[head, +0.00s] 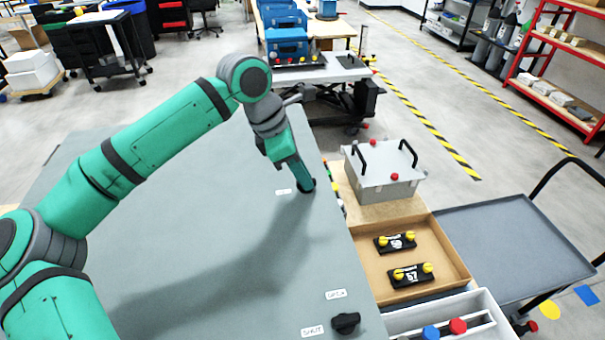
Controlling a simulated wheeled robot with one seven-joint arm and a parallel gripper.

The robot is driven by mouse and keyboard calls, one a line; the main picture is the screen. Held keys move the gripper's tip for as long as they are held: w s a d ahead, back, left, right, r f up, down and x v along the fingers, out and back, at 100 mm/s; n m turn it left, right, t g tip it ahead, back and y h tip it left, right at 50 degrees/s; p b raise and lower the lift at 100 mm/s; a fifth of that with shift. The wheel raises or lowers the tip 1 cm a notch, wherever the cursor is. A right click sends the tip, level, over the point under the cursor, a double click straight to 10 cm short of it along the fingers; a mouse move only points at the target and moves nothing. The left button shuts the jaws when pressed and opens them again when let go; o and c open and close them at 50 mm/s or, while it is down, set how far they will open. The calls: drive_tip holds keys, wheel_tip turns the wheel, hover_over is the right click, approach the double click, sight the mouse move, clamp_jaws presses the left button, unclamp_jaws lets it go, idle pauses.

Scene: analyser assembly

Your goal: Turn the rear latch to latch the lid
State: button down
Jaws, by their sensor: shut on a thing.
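The large grey lid (180,225) lies flat across the lower left and middle of the head view.
Right of the lid are a grey box with black handles (385,172), a cardboard tray (455,265) holding two black parts with yellow knobs, and a white bin (480,305) with red and blue knobs. A grey cart (515,245) stands further right. The lid's middle is clear beneath my arm.

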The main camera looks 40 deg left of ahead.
drive_tip(key=shift+w+a+r, duration=0.1)
idle(0.3)
drive_tip(key=c, duration=1.8)
unclamp_jaws()
drive_tip(key=v, duration=1)
drive_tip(key=shift+r, duration=0.35)
